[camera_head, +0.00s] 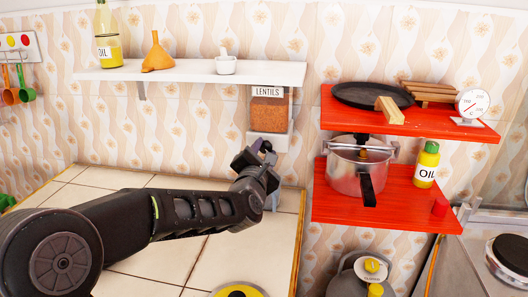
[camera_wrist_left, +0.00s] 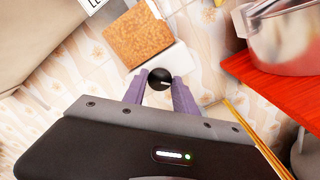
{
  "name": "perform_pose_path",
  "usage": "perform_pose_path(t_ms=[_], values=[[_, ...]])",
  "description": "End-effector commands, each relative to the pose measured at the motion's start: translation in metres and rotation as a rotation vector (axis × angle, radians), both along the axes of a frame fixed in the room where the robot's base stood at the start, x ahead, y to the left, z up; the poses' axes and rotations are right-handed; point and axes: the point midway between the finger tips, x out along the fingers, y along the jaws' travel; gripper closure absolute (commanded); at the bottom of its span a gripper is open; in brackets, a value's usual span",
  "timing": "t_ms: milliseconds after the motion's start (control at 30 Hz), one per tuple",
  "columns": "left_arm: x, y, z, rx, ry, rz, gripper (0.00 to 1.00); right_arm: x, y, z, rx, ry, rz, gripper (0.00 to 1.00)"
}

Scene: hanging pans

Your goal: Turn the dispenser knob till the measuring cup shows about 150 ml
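The dispenser (camera_head: 269,112) is a clear box labelled LENTILS, filled with orange-brown grains, under the white shelf. It also shows in the wrist view (camera_wrist_left: 138,40). Its round black knob (camera_wrist_left: 160,78) has a pale mark on its face. My left gripper (camera_head: 264,160) is at the dispenser's lower front. In the wrist view its two purple-grey fingers (camera_wrist_left: 160,88) flank the knob closely, with no clear gap, and look shut on it. The measuring cup and its level cannot be made out; my gripper covers the space below the dispenser. My right gripper is not in view.
The white shelf (camera_head: 190,74) holds an oil bottle (camera_head: 107,38), an orange funnel (camera_head: 158,54) and a mortar (camera_head: 226,65). To the right, red shelves (camera_head: 415,212) carry a pot (camera_head: 357,171) and a yellow oil bottle (camera_head: 427,165). The tiled counter (camera_head: 150,262) is mostly clear.

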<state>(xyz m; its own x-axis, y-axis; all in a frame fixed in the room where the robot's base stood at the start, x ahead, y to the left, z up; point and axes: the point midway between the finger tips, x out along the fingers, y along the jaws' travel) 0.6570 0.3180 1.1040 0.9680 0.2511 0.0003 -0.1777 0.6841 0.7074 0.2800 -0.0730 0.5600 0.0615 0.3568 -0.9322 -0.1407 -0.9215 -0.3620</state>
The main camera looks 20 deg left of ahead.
Motion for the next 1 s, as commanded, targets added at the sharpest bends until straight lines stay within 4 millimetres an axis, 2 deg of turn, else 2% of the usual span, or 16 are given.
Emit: perform_pose_path(t_ms=[33,367,733,1000], values=[[0.000,0.000,0.000,0.000,0.000,0.000,0.73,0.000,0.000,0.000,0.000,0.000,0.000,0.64],[0.000,0.000,0.000,0.000,0.001,-0.001,1.00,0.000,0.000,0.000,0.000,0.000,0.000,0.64],[0.000,0.000,-0.001,0.018,0.005,-0.001,1.00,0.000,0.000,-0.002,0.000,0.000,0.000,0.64],[0.000,-0.001,-0.003,0.119,0.032,-0.002,1.00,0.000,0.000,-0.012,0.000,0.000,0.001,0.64]])
